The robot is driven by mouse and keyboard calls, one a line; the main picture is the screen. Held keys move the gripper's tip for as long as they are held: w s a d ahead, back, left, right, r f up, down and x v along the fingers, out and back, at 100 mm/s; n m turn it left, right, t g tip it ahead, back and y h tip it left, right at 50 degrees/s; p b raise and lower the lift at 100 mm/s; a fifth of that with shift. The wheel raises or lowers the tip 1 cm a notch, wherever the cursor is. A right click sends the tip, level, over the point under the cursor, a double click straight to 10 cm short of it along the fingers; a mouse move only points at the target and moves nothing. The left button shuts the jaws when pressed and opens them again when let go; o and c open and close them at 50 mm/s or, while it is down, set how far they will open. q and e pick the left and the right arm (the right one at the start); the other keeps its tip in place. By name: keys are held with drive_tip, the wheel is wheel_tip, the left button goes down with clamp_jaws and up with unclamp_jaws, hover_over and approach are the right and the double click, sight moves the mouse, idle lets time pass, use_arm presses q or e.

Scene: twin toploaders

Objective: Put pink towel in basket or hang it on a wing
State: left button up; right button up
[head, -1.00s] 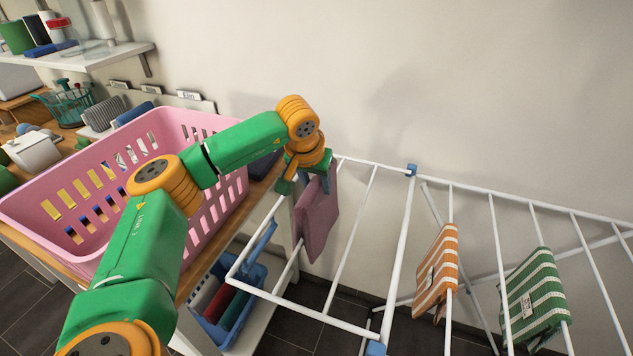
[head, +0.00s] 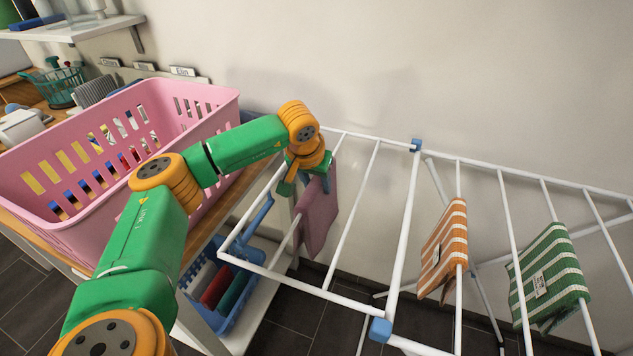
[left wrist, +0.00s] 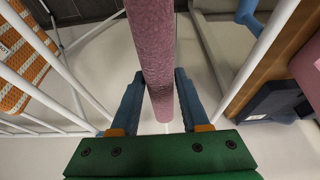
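My left gripper (head: 307,180) is at the towel's upper back end. In the left wrist view the towel (left wrist: 155,55) runs between the two blue fingers of my left gripper (left wrist: 160,85). A narrow gap shows beside the towel near the palm, so the fingers look open around it; contact at the tips is unclear. The pink basket (head: 172,115) stands on the wooden top at left, partly behind my arm. My right gripper is not in view.
An orange striped towel (head: 443,250) and a green striped towel (head: 547,278) hang on the rack's middle part. A blue crate (head: 240,318) sits on the low shelf under the basket. A wall shelf (head: 80,28) is at upper left. The wall is close behind the rack.

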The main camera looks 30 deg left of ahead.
use_arm(q)
drive_tip(key=o, duration=0.5)
drive_tip(key=b+v, duration=0.1)
drive_tip(key=v, duration=0.6)
drive_tip(key=shift+s+r, duration=0.1)
